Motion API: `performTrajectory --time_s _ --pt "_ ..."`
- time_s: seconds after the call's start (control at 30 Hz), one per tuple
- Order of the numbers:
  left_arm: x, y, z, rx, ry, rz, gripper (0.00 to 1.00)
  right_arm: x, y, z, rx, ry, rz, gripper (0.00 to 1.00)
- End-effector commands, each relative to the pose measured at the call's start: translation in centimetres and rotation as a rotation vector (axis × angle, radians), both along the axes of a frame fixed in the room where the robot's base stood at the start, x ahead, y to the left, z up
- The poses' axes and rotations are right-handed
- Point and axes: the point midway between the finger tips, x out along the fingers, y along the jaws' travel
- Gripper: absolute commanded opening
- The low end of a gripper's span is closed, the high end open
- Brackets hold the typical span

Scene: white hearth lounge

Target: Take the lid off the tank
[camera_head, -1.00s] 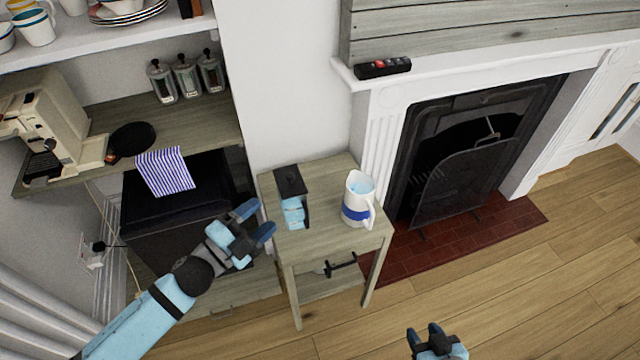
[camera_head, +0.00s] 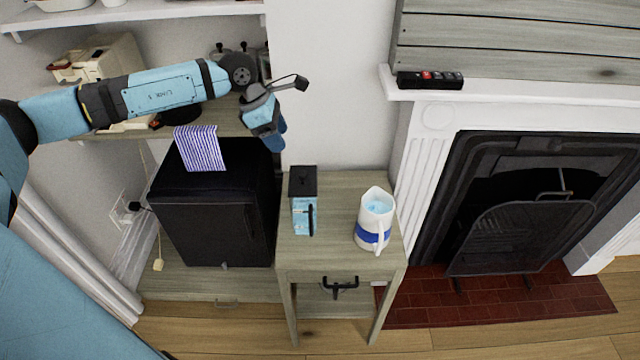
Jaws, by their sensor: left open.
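The tank (camera_head: 304,222) is a small light-blue, see-through box on the left part of a grey wooden side table (camera_head: 340,258). Its dark lid (camera_head: 303,182) sits on top, with a small knob. My left gripper (camera_head: 275,140) is above and to the left of the tank, pointing down, apart from the lid and empty. My right gripper is out of the picture.
A white jug (camera_head: 375,218) with a blue band stands right of the tank. A black cabinet (camera_head: 215,225) with a striped cloth (camera_head: 200,148) is left of the table. The fireplace (camera_head: 520,205) is at right, and a remote (camera_head: 430,80) lies on its mantel.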

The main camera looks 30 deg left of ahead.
Motion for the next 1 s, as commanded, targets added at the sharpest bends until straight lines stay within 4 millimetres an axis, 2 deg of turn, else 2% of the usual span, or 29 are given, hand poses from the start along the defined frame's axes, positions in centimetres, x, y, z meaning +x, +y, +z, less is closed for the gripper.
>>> performTrajectory --time_s 0.4,0.73,1.0 --pt "1.4 -2.4 -6.6 0.000 0.002 -0.001 0.55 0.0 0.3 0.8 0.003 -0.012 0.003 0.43" --pt "1.9 -3.3 -8.6 0.000 0.001 0.000 0.55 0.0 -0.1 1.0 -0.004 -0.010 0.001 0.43" --pt "2.6 -4.7 -12.1 -0.001 0.002 0.000 0.55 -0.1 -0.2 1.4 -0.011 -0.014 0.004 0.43"
